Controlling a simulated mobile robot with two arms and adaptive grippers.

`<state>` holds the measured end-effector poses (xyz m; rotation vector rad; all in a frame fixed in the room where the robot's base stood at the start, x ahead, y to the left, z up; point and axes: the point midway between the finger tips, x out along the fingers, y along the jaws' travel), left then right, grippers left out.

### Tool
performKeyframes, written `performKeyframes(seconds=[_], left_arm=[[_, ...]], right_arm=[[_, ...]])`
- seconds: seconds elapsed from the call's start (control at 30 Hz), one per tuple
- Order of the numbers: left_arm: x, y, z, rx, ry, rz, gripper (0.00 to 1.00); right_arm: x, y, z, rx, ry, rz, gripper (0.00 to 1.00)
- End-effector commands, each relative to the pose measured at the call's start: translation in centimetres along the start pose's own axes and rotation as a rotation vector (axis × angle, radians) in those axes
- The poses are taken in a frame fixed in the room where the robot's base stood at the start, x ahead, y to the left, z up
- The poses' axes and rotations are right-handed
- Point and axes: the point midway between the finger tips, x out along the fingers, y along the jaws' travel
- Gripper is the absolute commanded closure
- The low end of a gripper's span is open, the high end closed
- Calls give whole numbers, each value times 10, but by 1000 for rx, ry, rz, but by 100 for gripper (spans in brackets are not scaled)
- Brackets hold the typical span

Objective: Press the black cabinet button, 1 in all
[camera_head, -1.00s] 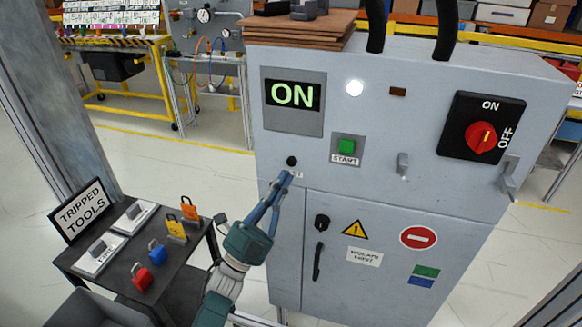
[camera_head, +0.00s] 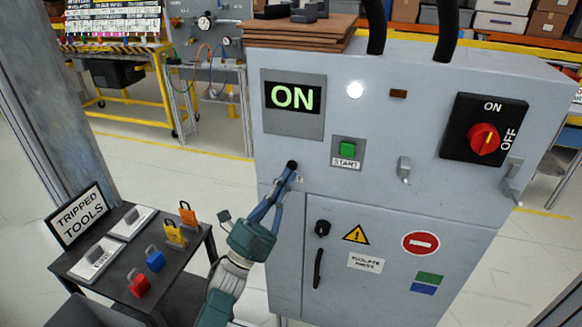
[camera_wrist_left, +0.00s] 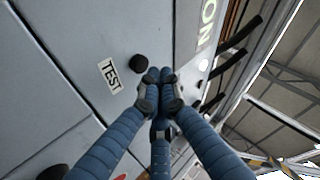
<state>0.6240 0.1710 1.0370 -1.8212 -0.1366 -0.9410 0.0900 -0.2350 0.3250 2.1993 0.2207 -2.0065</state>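The black button (camera_head: 291,165) sits on the front of the grey cabinet (camera_head: 375,120), below the lit ON display and left of the green START button. It also shows in the left wrist view (camera_wrist_left: 138,64), next to a TEST label (camera_wrist_left: 110,76). My left gripper (camera_head: 290,176) has its fingertips just below the black button, overlapping its lower edge in the head view. In the left wrist view the blue fingers (camera_wrist_left: 158,82) meet at the tips, empty, right beside the button. I cannot tell whether they touch it. My right gripper is not in view.
The green START button (camera_head: 347,149) and red rotary switch (camera_head: 483,138) are on the same panel. A lower door with a black handle (camera_head: 318,268) is beneath. A dark table (camera_head: 118,262) with padlocks and a TRIPPED TOOLS sign (camera_head: 79,215) stands at left.

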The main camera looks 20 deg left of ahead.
Motion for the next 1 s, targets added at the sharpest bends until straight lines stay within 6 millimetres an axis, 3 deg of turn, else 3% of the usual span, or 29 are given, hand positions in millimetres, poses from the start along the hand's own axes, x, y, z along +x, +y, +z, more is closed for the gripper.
performKeyframes(seconds=[1.0], left_arm=[[5,5,4,0,0,0,100]], right_arm=[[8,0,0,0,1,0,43]])
